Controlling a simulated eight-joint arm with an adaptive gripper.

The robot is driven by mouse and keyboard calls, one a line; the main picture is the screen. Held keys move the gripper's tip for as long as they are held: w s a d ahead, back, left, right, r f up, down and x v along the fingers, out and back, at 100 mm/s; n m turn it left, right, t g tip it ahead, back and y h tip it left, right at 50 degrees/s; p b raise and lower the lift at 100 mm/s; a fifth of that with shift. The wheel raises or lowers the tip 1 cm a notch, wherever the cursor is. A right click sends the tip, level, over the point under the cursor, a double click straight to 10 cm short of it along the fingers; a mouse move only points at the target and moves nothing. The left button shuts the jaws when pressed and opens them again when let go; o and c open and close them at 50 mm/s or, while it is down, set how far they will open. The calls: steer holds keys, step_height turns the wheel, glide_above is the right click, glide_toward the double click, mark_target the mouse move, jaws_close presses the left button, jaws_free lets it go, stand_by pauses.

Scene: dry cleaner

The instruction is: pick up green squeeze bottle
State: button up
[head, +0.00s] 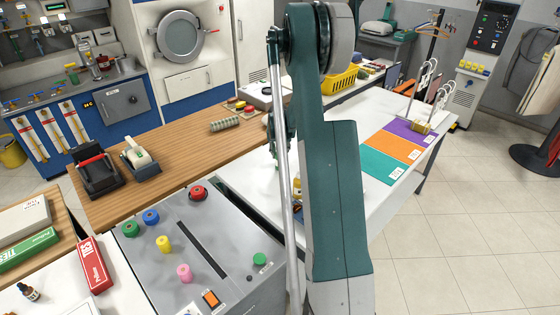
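I cannot clearly make out a green squeeze bottle in the head view. A small green upright item (72,75) stands on the blue-fronted counter at the back left; it is too small to tell what it is. My dark green and grey arm rises through the middle of the view and covers part of the white table (372,118). Small items, one of them yellow, show partly beside the arm on that table.
A grey control panel (205,235) with coloured knobs stands in front. Purple, orange and teal mats (390,146) lie on the white table. The tiled floor at right is largely open.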

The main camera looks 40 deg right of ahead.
steer(key=c, duration=0.3)
steer(key=shift+r+p, duration=0.4)
steer(key=shift+r, duration=4.6)
